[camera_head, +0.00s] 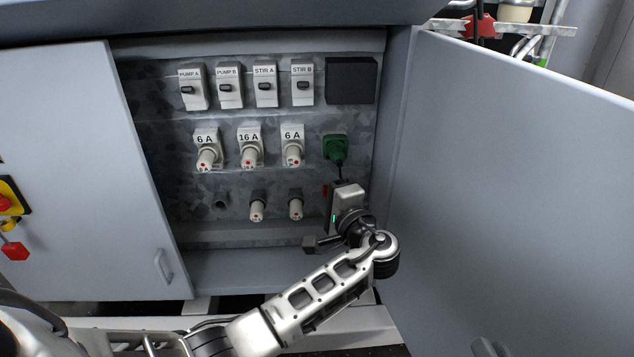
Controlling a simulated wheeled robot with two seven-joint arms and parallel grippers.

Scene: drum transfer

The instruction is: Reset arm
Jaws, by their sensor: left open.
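My left arm comes in from the lower left, and its gripper (339,178) points up inside the open cabinet. The gripper is open, and its tips are small and dark against the panel. A green fitting (335,148) on the panel is just above the tips. I cannot tell whether they touch it. The gripper body and wrist hide the lower right part of the panel. My right gripper is not in view.
Above are labelled switches (265,87) and a black square (350,81). Fuse holders marked 6 A and 16 A (249,145) sit left of the gripper, with two loose-looking fuses (257,206) below. Open doors stand left (80,180) and right (510,190).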

